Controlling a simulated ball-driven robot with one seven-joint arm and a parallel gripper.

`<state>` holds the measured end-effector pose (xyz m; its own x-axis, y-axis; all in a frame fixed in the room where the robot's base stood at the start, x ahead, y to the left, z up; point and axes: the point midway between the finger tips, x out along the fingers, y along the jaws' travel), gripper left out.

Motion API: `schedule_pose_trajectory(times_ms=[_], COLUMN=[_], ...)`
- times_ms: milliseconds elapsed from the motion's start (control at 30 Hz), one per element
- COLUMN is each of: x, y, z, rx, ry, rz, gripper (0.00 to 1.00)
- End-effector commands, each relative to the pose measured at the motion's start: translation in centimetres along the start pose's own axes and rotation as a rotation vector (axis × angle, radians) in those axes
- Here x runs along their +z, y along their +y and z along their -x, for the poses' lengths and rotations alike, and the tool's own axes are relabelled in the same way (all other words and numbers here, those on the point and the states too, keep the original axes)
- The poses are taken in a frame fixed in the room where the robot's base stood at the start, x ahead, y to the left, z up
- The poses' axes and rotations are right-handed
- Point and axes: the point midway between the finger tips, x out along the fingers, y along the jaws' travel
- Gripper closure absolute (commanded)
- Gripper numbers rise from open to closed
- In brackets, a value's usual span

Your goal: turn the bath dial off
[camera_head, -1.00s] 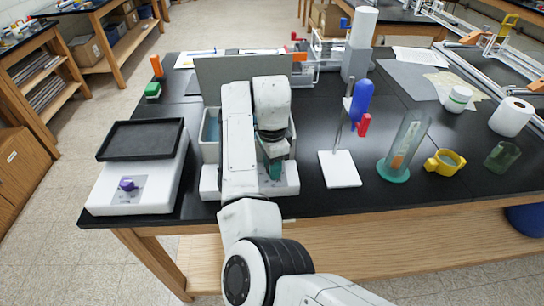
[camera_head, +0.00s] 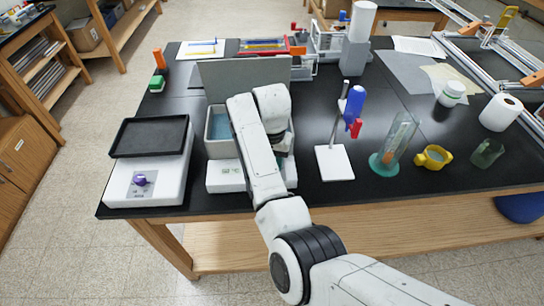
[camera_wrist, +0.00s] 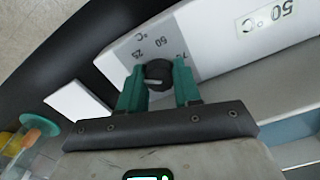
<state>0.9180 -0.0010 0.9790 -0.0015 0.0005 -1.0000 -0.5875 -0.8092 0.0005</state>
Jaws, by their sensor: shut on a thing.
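The water bath (camera_head: 219,136) is a pale tub of water with a white front housing and a raised grey lid, in the head view. Its black dial (camera_wrist: 158,73) shows in the wrist view on a grey panel with temperature marks, beside a display (camera_wrist: 266,17) reading 50 °C. My gripper (camera_wrist: 158,88) has its two green fingers on either side of the dial, shut on it. A light pointer mark is on the dial; its exact setting is hard to tell.
A white hotplate-like device (camera_head: 140,183) with a purple knob and black tray stands left of the bath.

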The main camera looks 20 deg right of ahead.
Motion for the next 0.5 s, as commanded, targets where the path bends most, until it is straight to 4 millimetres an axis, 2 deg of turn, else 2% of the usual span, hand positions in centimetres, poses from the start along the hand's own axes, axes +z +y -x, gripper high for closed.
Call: schedule_pose_trajectory(times_ms=[500], x=[-0.09], y=[-0.04], z=[0.1], rx=[-0.001], ry=[0.003], rz=[0.43], gripper=[0.98])
